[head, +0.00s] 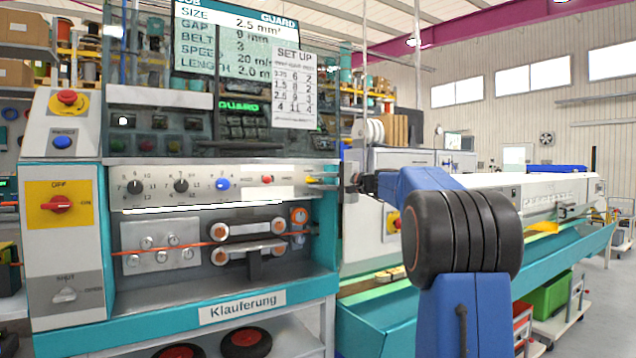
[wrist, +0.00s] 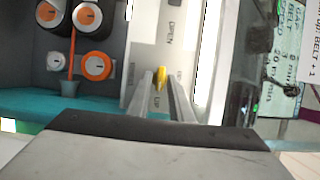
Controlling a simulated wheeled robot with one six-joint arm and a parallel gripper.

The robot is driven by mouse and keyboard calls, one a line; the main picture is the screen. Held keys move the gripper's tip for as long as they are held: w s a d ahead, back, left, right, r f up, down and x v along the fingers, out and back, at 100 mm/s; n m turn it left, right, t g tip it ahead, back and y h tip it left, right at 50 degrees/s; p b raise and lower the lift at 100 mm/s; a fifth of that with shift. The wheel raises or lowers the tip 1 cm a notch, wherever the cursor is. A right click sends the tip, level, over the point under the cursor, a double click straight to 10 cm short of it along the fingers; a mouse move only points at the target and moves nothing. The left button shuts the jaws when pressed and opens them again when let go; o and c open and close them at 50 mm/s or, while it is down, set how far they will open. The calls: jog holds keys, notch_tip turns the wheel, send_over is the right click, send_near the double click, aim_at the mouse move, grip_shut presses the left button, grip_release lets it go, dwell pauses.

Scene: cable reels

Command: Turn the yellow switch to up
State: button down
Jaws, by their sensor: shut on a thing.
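The yellow switch (head: 312,180) is a small lever at the right end of the grey control strip (head: 150,197) on the machine front. In the wrist view the yellow switch (wrist: 161,76) lies between the tips of my two fingers. My gripper (head: 328,183) reaches in from the right and is shut on it. The wrist view shows my gripper (wrist: 160,84) with both grey fingers along the lever's sides. Lettering like "OPEN" is printed on the panel beside it. The fingers hide part of the lever, and I cannot tell its exact setting.
Left of the switch are a red button (head: 267,180), a blue knob (head: 222,184) and black dials (head: 181,185). Orange-and-white rollers (head: 250,229) and an orange cable sit below. A set-up sheet (head: 295,88) hangs above. A teal-edged machine stands at right.

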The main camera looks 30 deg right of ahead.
jog(key=shift+f, duration=0.1)
dwell(0.3)
jog(key=c, duration=1.8)
grip_release()
jog(key=shift+c, duration=0.2)
jog(key=v, duration=1.7)
jog(key=shift+s+d, duration=0.15)
jog(key=shift+s, duration=0.05)
